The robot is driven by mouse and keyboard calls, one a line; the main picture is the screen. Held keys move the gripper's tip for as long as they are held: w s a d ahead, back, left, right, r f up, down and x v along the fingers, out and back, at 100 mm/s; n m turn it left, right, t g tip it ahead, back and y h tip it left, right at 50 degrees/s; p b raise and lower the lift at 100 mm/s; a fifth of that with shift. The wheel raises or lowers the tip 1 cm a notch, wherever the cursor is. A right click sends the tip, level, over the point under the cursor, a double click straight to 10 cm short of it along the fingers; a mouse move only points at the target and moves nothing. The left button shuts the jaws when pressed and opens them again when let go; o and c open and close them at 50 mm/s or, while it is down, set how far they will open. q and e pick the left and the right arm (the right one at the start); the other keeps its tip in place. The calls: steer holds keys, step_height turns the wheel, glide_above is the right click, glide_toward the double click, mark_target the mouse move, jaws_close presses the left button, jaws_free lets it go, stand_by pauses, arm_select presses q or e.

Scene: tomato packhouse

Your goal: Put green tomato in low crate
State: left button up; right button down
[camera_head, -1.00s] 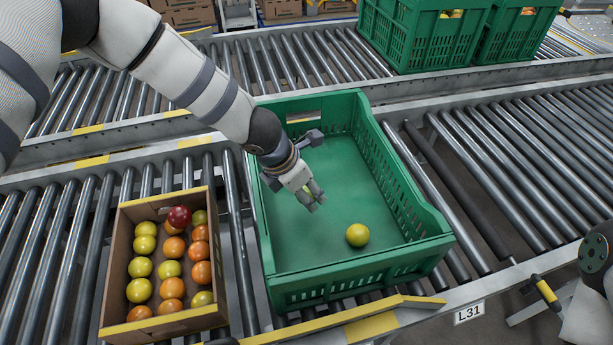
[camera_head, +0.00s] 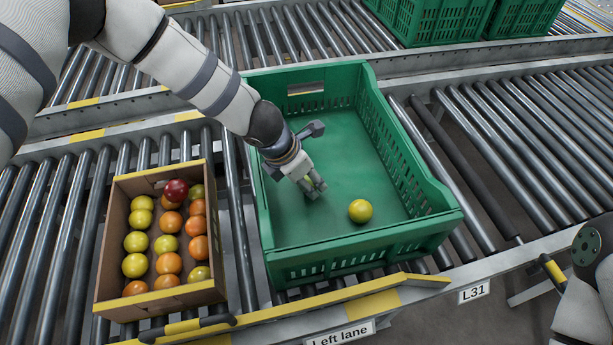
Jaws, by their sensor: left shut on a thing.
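The low crate (camera_head: 362,246) is a green, open crate on the near roller conveyor. One yellow-green tomato (camera_head: 360,211) lies on its floor, near the front. My left gripper (camera_head: 315,188) reaches into the crate from the left, behind and left of that tomato. It is shut on a green tomato, mostly hidden by the fingers; only a little yellow-green shows between them. My right gripper is not in view; only part of my right arm shows at the right edge.
A cardboard box (camera_head: 216,290) of yellow-green, orange and red tomatoes stands left of the crate. Taller green crates (camera_head: 440,22) stand on the far conveyor. Yellow-marked rails (camera_head: 375,303) run along the front. The rollers (camera_head: 530,150) to the right are clear.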

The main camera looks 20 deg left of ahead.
arm_select(q)
steer(key=shift+f, duration=0.6)
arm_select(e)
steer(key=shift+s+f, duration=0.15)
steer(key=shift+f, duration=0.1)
arm_select(q)
steer(key=o, duration=0.9)
steer(key=c, duration=0.3)
steer(key=shift+c, duration=0.2)
step_height(320, 180, up, 3)
steer(key=shift+w+r+p, duration=0.1)
steer(key=shift+p, duration=0.65)
steer(key=shift+r+p, duration=1.05)
steer(key=shift+r, duration=0.95)
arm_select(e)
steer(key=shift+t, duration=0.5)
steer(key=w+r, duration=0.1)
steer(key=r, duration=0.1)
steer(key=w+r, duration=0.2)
arm_select(q)
steer(key=shift+f, duration=0.1)
steer(key=shift+d, duration=0.1)
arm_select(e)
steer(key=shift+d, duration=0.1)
